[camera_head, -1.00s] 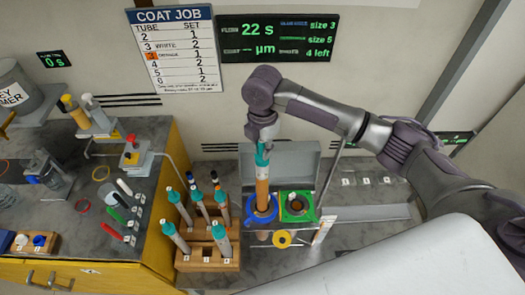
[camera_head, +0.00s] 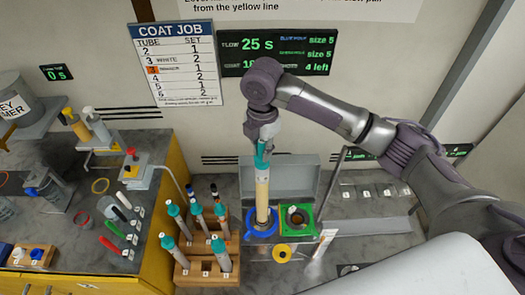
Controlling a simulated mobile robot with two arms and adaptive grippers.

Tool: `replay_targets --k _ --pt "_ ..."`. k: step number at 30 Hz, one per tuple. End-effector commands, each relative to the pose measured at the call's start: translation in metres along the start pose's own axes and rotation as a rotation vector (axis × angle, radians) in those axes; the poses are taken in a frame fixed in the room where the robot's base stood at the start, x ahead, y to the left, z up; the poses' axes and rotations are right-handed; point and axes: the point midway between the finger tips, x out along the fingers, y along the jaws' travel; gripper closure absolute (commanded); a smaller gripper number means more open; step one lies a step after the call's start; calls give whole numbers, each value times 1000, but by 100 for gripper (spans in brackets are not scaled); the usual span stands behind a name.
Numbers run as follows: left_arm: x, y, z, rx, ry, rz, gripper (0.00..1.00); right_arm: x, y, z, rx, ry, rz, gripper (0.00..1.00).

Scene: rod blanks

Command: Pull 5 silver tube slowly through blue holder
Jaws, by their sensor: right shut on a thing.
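My right gripper (camera_head: 263,143) is shut on the teal top end (camera_head: 262,158) of a tube and holds it upright. The tube body (camera_head: 262,195) looks pale cream, not clearly silver. It stands in the ring of the blue holder (camera_head: 248,229); its lower end is hidden there. Several tubes with teal tops stand in the wooden rack (camera_head: 195,277) left of the holder; their small number labels are too blurred to read surely. My left gripper is out of view.
A green holder (camera_head: 310,228) stands right beside the blue one, with a yellow ring (camera_head: 282,253) in front. The wall display (camera_head: 278,52) reads 25 s, beside a job board (camera_head: 179,65). A cluttered bench (camera_head: 158,216) is at left.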

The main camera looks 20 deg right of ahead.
Motion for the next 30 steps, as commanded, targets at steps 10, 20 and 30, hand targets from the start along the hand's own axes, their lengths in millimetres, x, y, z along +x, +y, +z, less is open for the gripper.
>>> replay_targets --k 10,20,30 --pt "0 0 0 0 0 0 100 -3 0 0 0 0 1 100" --pt "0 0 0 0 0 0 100 -21 0 0 0 0 1 100" --pt "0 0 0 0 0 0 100 -35 0 0 0 1 1 100"
